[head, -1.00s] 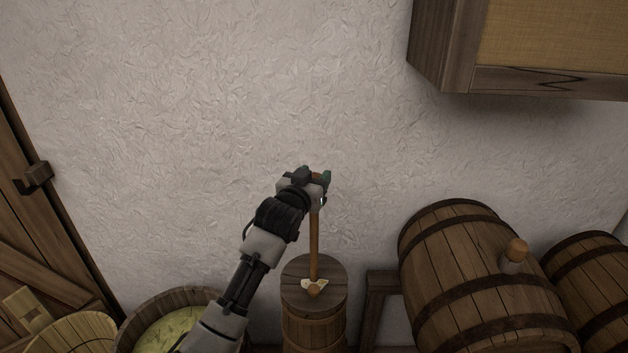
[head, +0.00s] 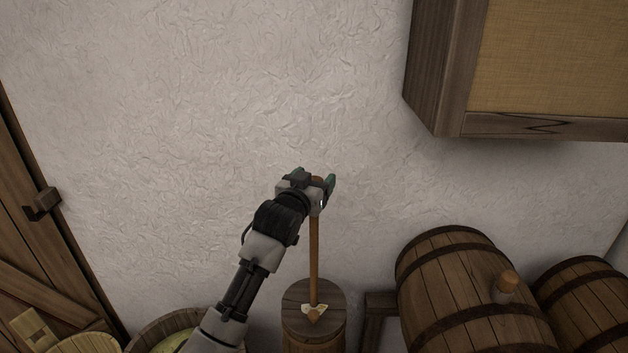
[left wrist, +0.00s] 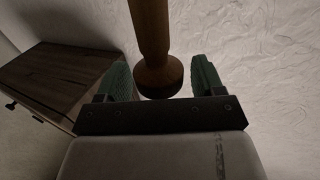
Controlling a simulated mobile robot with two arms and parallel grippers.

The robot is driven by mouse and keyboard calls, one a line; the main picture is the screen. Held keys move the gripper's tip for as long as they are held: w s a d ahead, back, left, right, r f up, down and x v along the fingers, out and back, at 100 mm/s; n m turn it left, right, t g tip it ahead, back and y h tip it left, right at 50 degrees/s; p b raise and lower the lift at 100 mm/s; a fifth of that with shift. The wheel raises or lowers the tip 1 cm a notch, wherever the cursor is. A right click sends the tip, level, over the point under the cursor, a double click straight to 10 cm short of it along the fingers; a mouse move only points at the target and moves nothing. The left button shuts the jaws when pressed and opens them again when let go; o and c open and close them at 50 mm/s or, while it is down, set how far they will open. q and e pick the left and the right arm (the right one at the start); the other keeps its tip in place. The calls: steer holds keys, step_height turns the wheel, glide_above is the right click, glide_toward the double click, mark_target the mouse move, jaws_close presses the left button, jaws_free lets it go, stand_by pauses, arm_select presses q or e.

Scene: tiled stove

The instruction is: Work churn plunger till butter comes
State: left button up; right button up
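The churn (head: 297,333) is an upright wooden vessel with a round lid (head: 298,294), low in the middle of the head view. The plunger (head: 314,250) is a brown wooden rod standing upright out of the lid. My left gripper (head: 322,184) is at the plunger's top end. In the left wrist view the plunger's rounded knob (left wrist: 158,80) sits between the two green fingers (left wrist: 162,82), with gaps on both sides, so the gripper is open around it. A small pale piece with a brown part (head: 314,311) lies on the lid by the rod. The churn's inside is hidden.
A tub with yellowish contents (head: 165,333) is left of the churn, partly behind my left arm. Barrels (head: 470,290) lie on a stand (head: 378,310) to the right. A wall cabinet (head: 430,70) hangs upper right. The rough wall (head: 200,100) is behind.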

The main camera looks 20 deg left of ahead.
arm_select(q)
steer(key=shift+s+f, duration=0.1)
steer(key=shift+s+f, duration=0.1)
steer(key=shift+s, duration=0.15)
steer(key=s+a+b, duration=0.1)
steer(key=s+b, duration=0.1)
steer(key=s, duration=0.8)
steer(key=shift+b, duration=0.35)
steer(key=shift+a, duration=0.1)
steer(key=w+a+m+g+h+p, duration=0.1)
steer(key=a+m+g+h+p, duration=0.1)
steer(key=a+m+h+p, duration=0.4)
steer(key=shift+n+h, duration=0.5)
steer(key=shift+n, duration=0.2)
steer(key=x, duration=0.3)
steer(key=d+p+x, duration=0.1)
steer(key=x, duration=0.7)
steer(key=shift+s+d+p, duration=0.2)
steer(key=shift+s+p, duration=0.1)
steer(key=shift+s, duration=0.15)
steer(key=shift+w+d, duration=0.3)
steer(key=shift+w, duration=0.2)
